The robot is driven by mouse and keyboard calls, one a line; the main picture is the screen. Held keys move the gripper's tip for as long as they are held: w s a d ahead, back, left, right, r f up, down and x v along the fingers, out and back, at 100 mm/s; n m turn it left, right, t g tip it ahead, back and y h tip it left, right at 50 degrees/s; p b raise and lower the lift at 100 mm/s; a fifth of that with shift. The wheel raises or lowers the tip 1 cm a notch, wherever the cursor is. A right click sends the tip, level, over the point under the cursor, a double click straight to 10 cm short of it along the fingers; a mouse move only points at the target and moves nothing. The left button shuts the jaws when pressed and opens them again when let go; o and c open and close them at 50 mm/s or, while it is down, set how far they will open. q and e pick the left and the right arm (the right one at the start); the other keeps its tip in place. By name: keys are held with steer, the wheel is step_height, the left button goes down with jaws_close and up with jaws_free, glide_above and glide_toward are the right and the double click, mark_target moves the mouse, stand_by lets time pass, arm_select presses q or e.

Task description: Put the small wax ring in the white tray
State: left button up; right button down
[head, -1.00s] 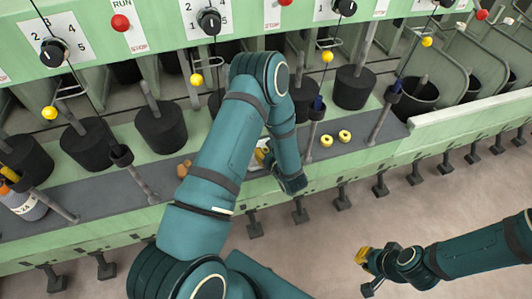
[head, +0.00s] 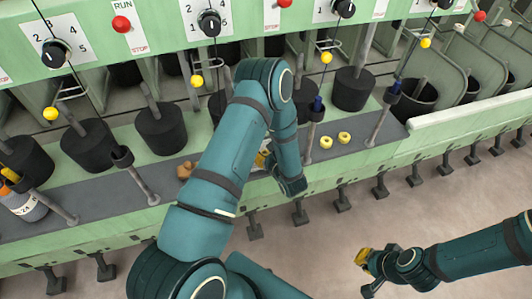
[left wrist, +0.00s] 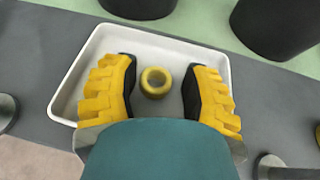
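The small wax ring (left wrist: 156,82), dull yellow with a round hole, shows in the left wrist view within the outline of the white tray (left wrist: 85,58). It appears to lie flat on the tray floor. My left gripper (left wrist: 160,88) is open, with one yellow-backed finger on each side of the ring and a gap to both. In the head view my arm hides most of the tray, and the left gripper (head: 262,158) is only partly visible behind it. My right gripper (head: 366,272) is empty above the floor at lower right, with its fingers apart.
Two yellow rings (head: 335,139) lie on the grey ledge to the right of my left arm. Brown pieces (head: 185,170) lie left of it. Black cans (head: 161,128), posts and the green machine frame stand behind. The floor at lower right is clear.

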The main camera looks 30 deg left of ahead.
arm_select(q)
steer(key=shift+s+f, duration=0.5)
steer(key=shift+f, duration=0.1)
steer(key=shift+r, duration=0.25)
steer(key=r+p+v, duration=0.1)
steer(key=p+v, duration=0.1)
steer(key=v, duration=1)
steer(key=shift+w, duration=0.35)
steer(key=shift+r, duration=0.15)
